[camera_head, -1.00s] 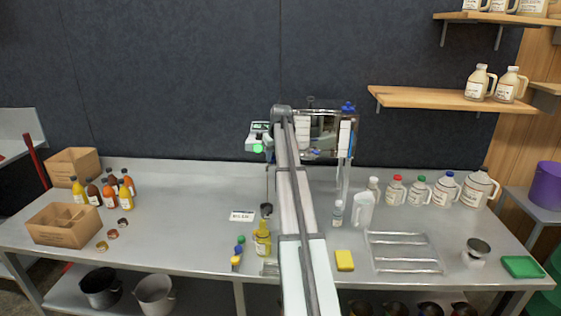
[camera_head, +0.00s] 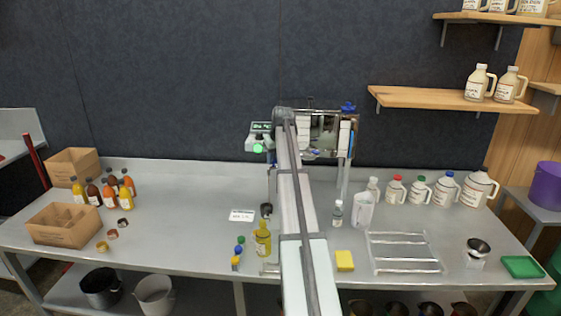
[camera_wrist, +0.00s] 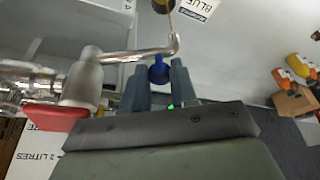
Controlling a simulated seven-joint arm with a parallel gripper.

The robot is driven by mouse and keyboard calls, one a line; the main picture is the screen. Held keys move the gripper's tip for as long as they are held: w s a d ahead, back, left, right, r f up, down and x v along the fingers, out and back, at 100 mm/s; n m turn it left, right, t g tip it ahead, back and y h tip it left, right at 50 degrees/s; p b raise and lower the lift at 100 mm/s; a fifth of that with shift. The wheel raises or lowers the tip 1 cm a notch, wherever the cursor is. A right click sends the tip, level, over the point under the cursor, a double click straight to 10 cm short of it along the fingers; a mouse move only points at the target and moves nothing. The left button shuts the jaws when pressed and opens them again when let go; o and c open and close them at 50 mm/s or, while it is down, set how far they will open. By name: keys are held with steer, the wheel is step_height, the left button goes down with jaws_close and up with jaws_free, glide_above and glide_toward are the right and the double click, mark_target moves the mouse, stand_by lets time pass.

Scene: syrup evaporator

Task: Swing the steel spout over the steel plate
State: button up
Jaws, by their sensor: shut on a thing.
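In the wrist view, the steel spout (camera_wrist: 130,56) is a shiny tube that runs in from the left and bends at its right end. A blue knob (camera_wrist: 158,74) sits below the tube, near the bend. My gripper (camera_wrist: 160,66) has one finger on each side of the knob and is shut on it. A thin amber line runs between the bent end and a dark amber round thing at the top edge. In the head view, my arm hides the gripper and most of the spout. I cannot make out the steel plate for certain.
The evaporator (camera_head: 325,130) stands at the back of the steel table (camera_head: 180,230). A yellow bottle (camera_head: 263,240) stands left of my arm, near a dark cup (camera_head: 266,209). The table's left middle is mostly clear.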

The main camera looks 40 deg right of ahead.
steer(key=shift+s, duration=0.1)
stand_by(0.4)
steer(key=shift+s+a, duration=0.1)
steer(key=shift+s, duration=1)
steer(key=shift+s, duration=0.95)
steer(key=shift+s+d, duration=0.1)
steer(key=shift+d, duration=0.1)
